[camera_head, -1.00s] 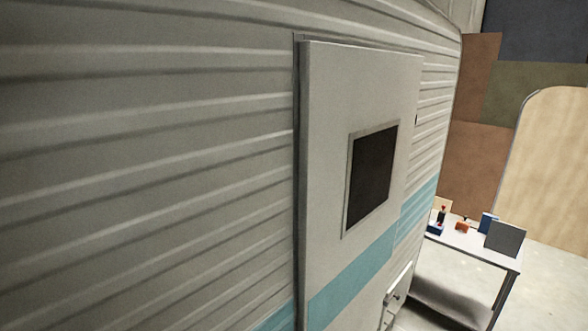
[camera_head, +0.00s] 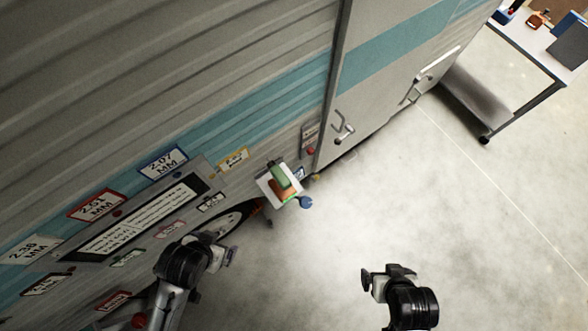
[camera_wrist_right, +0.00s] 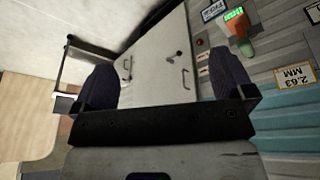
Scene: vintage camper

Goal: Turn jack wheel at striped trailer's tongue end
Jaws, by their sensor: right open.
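The striped trailer, ribbed grey with a teal band (camera_head: 285,100), fills the left and top of the head view. Its side also shows in the right wrist view (camera_wrist_right: 292,118). I cannot make out a jack wheel in either view. My left gripper (camera_head: 228,257) is low beside the trailer's side, near the dark tyre; I cannot tell its jaws. My right gripper (camera_head: 371,282) is over bare floor, apart from the trailer. In the right wrist view its two dark fingers (camera_wrist_right: 165,88) stand wide apart with nothing between them.
Number labels (camera_head: 163,162) and a framed panel (camera_head: 135,217) cover the lower side. A small shelf (camera_head: 270,187) with a green and orange item juts out. Crank-like handles (camera_head: 343,133) are on the door. A table (camera_head: 535,45) stands top right. The middle floor is clear.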

